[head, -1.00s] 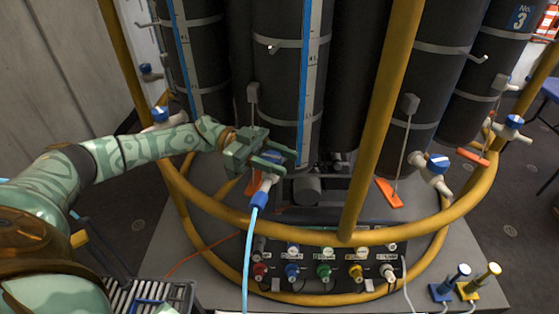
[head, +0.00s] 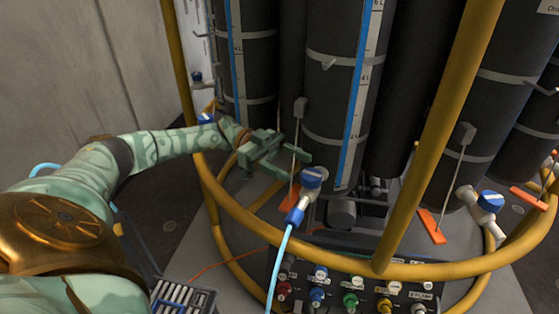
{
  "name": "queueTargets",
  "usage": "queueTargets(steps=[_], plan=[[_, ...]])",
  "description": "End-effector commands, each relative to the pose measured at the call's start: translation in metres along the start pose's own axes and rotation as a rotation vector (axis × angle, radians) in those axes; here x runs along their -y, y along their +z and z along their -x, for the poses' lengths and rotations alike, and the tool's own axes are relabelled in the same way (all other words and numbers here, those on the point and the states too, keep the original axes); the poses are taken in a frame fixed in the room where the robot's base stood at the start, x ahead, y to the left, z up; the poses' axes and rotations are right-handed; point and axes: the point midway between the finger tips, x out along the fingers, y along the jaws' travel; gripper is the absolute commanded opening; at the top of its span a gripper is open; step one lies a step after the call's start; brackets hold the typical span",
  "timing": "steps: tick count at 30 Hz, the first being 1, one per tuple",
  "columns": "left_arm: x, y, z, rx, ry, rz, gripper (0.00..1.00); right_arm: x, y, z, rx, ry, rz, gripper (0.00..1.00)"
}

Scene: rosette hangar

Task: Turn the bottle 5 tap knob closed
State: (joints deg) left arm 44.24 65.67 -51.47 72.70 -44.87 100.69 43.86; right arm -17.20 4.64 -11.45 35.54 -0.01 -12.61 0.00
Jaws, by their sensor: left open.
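A blue tap knob (head: 312,176) sits on a white tap at the foot of a dark bottle (head: 338,120). A blue connector (head: 295,216) and light blue hose hang from this tap. No bottle number is readable here, so I cannot tell from the picture that this is bottle 5. My left gripper (head: 296,164) is open and empty, just left of the knob, with its fingers pointing towards it. The knob appears apart from the fingers. My right gripper is not in view.
A yellow ring rail (head: 330,256) runs in front of the bottles, with a yellow upright (head: 432,135) to the right. Another blue-knobbed tap (head: 491,201) is farther right. Below is a panel with coloured fittings (head: 350,300). Orange tags (head: 431,226) hang nearby.

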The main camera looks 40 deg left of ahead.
Motion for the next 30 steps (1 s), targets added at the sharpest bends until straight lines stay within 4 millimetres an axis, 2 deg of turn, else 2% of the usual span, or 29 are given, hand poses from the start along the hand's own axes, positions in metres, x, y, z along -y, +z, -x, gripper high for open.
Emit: queueTargets(steps=[3, 9, 30], plan=[[0.001, 0.004, 0.023, 0.001, -0.003, 0.002, 0.61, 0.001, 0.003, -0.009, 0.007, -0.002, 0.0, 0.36], [0.0, 0.001, 0.042, -0.001, -0.001, 0.0, 0.61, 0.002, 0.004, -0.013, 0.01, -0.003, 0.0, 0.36], [0.0, 0.0, 0.043, -0.001, 0.0, 0.0, 0.61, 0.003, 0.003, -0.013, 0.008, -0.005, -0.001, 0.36]])
